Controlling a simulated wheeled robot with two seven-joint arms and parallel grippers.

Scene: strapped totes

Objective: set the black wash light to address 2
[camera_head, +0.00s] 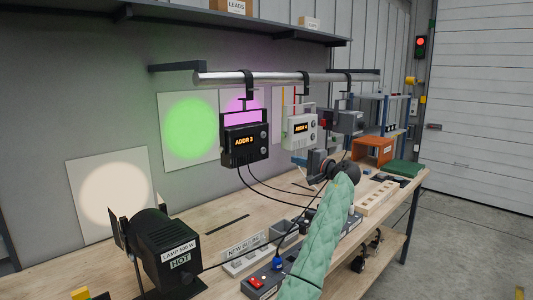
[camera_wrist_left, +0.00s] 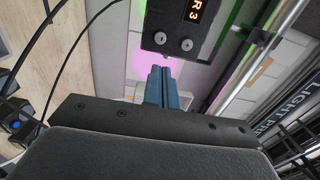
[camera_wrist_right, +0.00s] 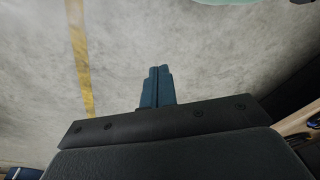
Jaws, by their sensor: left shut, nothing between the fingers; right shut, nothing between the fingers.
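The black wash light (camera_head: 240,157) hangs from the silver rail, its orange display reading "ADDR 3". Two round grey buttons sit beside the display; they also show on the black wash light in the left wrist view (camera_wrist_left: 172,12). My left gripper (camera_head: 297,160) is shut and empty, to the right of the light. In the left wrist view, the blue fingertips (camera_wrist_left: 160,68) point toward the button side, just short of it, apart as far as I can tell. My right gripper (camera_wrist_right: 160,70) is shut and empty above the concrete floor.
A white light (camera_head: 300,132) reading "ADDR 4" hangs close by on the rail (camera_head: 275,77), with a grey light (camera_head: 350,122) beyond. A lamp marked HOT (camera_head: 168,250) stands front left. Black cables droop to a power strip (camera_head: 262,285) on the bench.

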